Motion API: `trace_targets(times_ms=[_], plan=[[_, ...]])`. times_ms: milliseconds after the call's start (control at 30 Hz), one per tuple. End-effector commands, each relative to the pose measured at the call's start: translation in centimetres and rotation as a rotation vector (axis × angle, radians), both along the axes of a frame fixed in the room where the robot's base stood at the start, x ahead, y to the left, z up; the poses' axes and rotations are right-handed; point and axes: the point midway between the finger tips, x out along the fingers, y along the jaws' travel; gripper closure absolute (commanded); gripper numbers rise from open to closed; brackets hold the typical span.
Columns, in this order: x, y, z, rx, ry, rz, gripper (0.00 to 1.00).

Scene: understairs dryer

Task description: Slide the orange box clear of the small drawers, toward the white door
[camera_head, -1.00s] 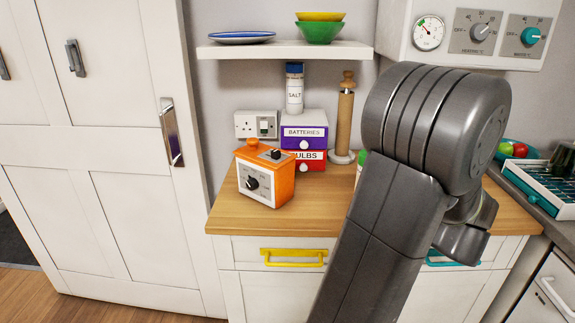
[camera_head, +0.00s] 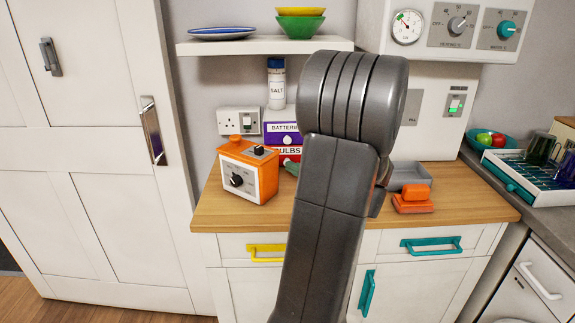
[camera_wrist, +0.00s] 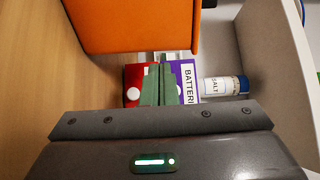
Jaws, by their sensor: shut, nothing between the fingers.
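The orange box (camera_head: 266,181), with a dial on its pale front, stands upright on the wooden counter, left of and in front of the small drawers. The small drawers (camera_head: 283,140) are a purple one marked BATTERIES above a red one marked BULBS, partly hidden by my arm. The white door (camera_head: 95,150) is at the left. My gripper's green fingers (camera_wrist: 160,84) are shut and empty, in front of the drawers in the wrist view. Their tips are close to the orange box's (camera_wrist: 140,25) edge; I cannot tell whether they touch. In the head view the gripper is mostly hidden.
A salt jar (camera_head: 276,88) stands on the drawers, under a shelf (camera_head: 240,47) with bowls and a plate. Orange blocks (camera_head: 412,203) and a grey tray (camera_head: 411,174) lie right of my arm. Bare counter (camera_head: 209,203) shows between box and door.

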Motion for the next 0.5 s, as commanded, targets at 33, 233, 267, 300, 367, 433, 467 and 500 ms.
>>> trace_targets(times_ms=[33,233,267,300,367,433,467,500], plan=[[0.5,0.6,0.1,0.001,-0.001,0.003,1.0],[1.6,1.8,0.0,0.0,-0.001,0.002,1.0],[1.7,1.8,0.0,-0.001,-0.001,0.001,1.0],[1.8,1.9,0.0,0.0,0.0,0.0,1.0],[1.8,1.9,0.0,0.0,0.0,0.0,1.0],[1.8,1.9,0.0,0.0,0.0,-0.001,1.0],[1.8,1.9,0.0,0.0,0.0,-0.001,1.0],[1.8,1.9,0.0,0.001,-0.001,-0.001,1.0]])
